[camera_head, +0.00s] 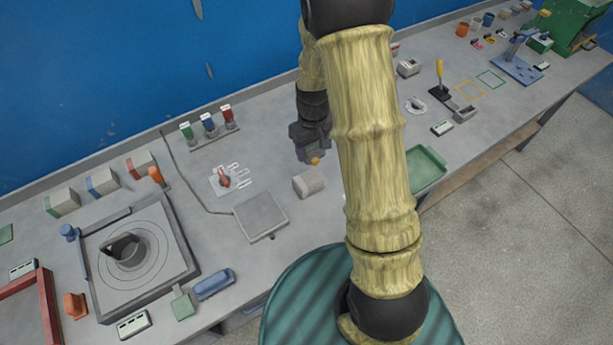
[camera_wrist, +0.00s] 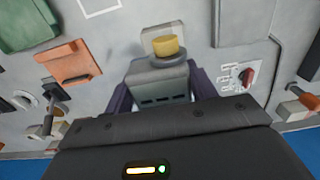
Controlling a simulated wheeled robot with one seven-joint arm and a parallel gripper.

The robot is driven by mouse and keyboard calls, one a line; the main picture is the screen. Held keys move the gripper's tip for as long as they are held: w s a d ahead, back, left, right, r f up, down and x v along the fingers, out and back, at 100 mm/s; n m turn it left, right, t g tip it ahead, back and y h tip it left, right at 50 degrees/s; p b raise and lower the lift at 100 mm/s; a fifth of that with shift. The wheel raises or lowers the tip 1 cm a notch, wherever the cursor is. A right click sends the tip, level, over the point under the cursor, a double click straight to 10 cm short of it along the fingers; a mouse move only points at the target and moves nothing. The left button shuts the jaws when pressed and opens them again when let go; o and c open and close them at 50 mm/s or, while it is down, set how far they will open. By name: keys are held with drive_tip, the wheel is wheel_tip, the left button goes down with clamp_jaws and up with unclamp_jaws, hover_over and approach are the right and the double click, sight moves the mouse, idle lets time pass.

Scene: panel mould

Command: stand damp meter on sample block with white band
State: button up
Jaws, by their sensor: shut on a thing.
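The damp meter (camera_wrist: 158,82) is a grey body with dark slots and a yellow round end (camera_wrist: 168,46). In the wrist view my gripper (camera_wrist: 155,97) is shut on it, a dark finger on each side. In the head view my gripper (camera_head: 311,143) is over the bench, and the meter's yellow end (camera_head: 315,161) shows below it, just behind a pale grey block (camera_head: 308,184). This block also shows in the wrist view (camera_wrist: 162,32), partly behind the yellow end. I take it as the sample block; its white band is not clear. I cannot tell whether meter and block touch.
Blocks with green (camera_head: 61,202), blue (camera_head: 102,183) and red (camera_head: 140,164) bands stand at the left. A square grey plate (camera_head: 260,215), a red switch (camera_head: 224,178) and a green tray (camera_head: 428,168) are nearby. My arm hides part of the bench.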

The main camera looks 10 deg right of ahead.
drive_tip(key=shift+f, duration=0.1)
drive_tip(key=shift+f+p, duration=0.9)
drive_tip(key=shift+f, duration=1.9)
drive_tip(key=shift+f, duration=0.15)
drive_tip(key=shift+f+p, duration=0.7)
drive_tip(key=shift+f, duration=1.25)
drive_tip(key=shift+f, duration=0.15)
drive_tip(key=o, duration=1.2)
drive_tip(key=shift+o, duration=0.2)
